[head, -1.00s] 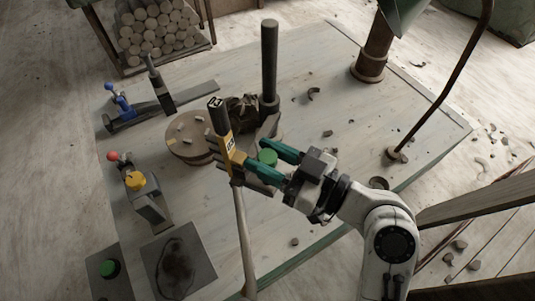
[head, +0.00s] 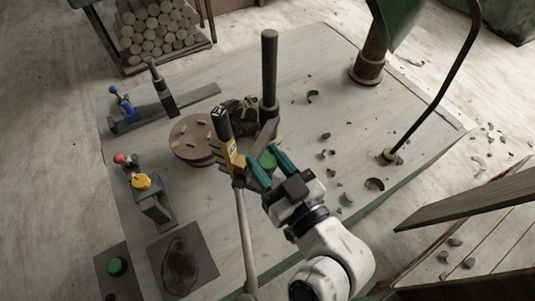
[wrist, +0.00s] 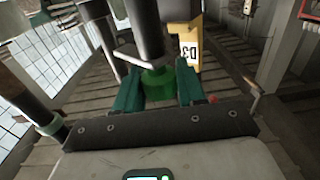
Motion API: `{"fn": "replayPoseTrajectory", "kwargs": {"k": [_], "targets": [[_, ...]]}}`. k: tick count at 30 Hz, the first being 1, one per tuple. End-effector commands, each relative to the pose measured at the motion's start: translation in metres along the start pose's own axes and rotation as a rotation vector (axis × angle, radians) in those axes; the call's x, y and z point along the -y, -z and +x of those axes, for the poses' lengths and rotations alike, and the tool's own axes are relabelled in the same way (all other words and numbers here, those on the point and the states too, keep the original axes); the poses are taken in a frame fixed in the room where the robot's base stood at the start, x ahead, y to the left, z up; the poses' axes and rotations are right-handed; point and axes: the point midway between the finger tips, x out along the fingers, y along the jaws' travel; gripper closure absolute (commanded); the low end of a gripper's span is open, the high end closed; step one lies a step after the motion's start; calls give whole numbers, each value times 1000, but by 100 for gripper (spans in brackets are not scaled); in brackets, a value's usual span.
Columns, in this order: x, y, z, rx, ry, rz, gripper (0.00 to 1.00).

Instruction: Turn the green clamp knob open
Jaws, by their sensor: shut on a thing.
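The green clamp knob (head: 267,161) sits near the foot of a dark upright post (head: 269,70) on the table. My gripper (head: 264,160) reaches it from the lower right, with its teal fingers on either side of the knob. In the wrist view the knob (wrist: 158,82) lies between the two teal fingers, and my gripper (wrist: 158,90) is shut on it. The fingers partly cover the knob in the head view.
A yellow-collared tool (head: 229,150) with a dark top and pale shaft stands close left of my fingers. A round wooden disc (head: 190,138) lies behind it. Clay trimmings (head: 374,184) lie scattered right.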

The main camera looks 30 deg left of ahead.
Motion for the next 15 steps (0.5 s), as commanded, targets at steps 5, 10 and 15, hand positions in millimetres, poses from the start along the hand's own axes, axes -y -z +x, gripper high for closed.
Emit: {"fn": "replayPoseTrajectory", "kwargs": {"k": [5, 10, 15], "targets": [[0, 1, 0, -1, -35, 0, 91], [-1, 1, 0, -2, -46, 0, 91], [-1, 1, 0, -2, -46, 0, 91]]}}
